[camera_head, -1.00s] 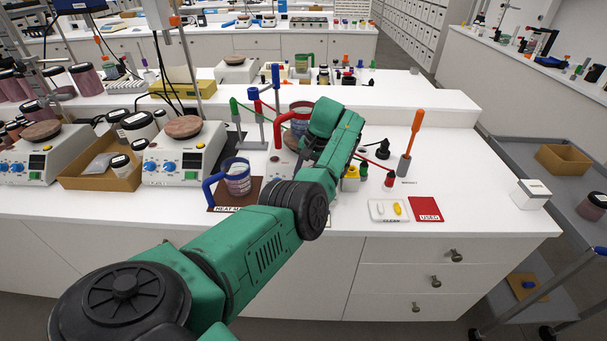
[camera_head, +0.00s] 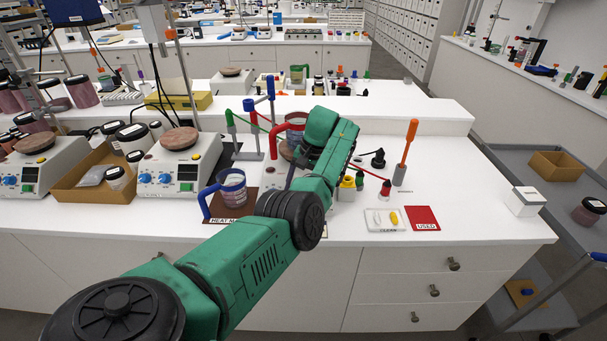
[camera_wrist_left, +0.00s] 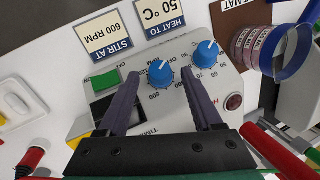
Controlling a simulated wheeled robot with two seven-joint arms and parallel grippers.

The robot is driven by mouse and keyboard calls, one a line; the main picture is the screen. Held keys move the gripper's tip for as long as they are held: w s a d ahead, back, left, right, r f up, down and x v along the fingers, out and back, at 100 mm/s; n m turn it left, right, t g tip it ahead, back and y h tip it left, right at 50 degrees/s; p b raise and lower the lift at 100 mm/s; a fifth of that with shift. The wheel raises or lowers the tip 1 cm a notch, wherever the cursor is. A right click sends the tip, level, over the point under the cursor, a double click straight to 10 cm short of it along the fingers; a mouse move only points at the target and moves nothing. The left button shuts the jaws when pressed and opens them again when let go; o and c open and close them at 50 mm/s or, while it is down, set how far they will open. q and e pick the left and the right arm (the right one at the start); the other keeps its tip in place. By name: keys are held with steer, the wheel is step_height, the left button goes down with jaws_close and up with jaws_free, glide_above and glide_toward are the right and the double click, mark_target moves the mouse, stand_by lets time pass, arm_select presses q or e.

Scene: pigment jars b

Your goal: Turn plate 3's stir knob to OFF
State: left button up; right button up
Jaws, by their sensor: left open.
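In the left wrist view, a hotplate's white front panel (camera_wrist_left: 185,100) carries two blue knobs. The stir knob (camera_wrist_left: 160,76) sits beneath the card reading STIR AT 600 RPM (camera_wrist_left: 110,36); its exact setting is unclear. The other knob (camera_wrist_left: 207,53) is beside the HEAT TO 50 °C card (camera_wrist_left: 158,14). My left gripper (camera_wrist_left: 164,80) is open, its dark fingers on either side of the stir knob; contact is unclear. In the head view, my green left arm (camera_head: 255,260) mostly hides this plate and my gripper. A red-handled beaker (camera_head: 288,124) shows behind the arm. My right gripper is out of view.
A blue-handled beaker (camera_head: 231,190) stands beside the plate on a brown mat. Another hotplate (camera_head: 180,170) is left of it. A red-topped bottle (camera_head: 385,190), orange-handled tool (camera_head: 405,150) and CLEAN tray (camera_head: 385,220) are to the right.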

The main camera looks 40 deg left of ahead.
arm_select(q)
steer(key=p+v, duration=0.6)
steer(key=v, duration=0.7)
steer(key=shift+w+r+p, duration=0.2)
steer(key=shift+r+p, duration=0.1)
steer(key=shift+p, duration=0.1)
